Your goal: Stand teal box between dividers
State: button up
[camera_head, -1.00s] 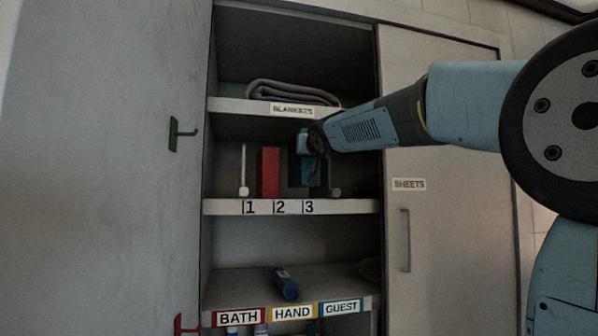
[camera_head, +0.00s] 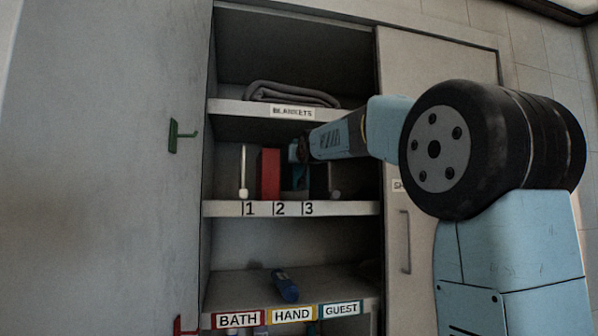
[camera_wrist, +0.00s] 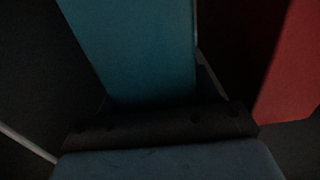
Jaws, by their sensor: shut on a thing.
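The teal box (camera_head: 301,178) is on the numbered shelf, right of the red box (camera_head: 268,174) and above the labels 2 and 3. In the wrist view the teal box (camera_wrist: 140,50) fills the upper middle, just past my gripper's dark edge. My gripper (camera_head: 300,152) reaches in from the right and is shut on the teal box near its top. The fingertips are dark and hard to make out. A white-edged divider (camera_head: 243,170) stands left of the red box, and another divider (camera_head: 334,182) stands right of the teal box. Whether the teal box touches the shelf is unclear.
The red box (camera_wrist: 291,75) is close at the right in the wrist view. Above is the blanket shelf (camera_head: 235,106) with a folded grey blanket (camera_head: 285,92). A blue bottle (camera_head: 285,286) lies on the shelf below. The closed SHEETS door (camera_head: 430,130) is at right.

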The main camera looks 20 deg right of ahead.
aim_at(300, 169)
jog(key=shift+f, duration=1.6)
jog(key=o, duration=1.4)
jog(key=shift+o, duration=0.2)
jog(key=shift+s+d, duration=0.15)
jog(key=shift+s, duration=0.6)
jog(key=s, duration=1)
jog(key=shift+s, duration=0.3)
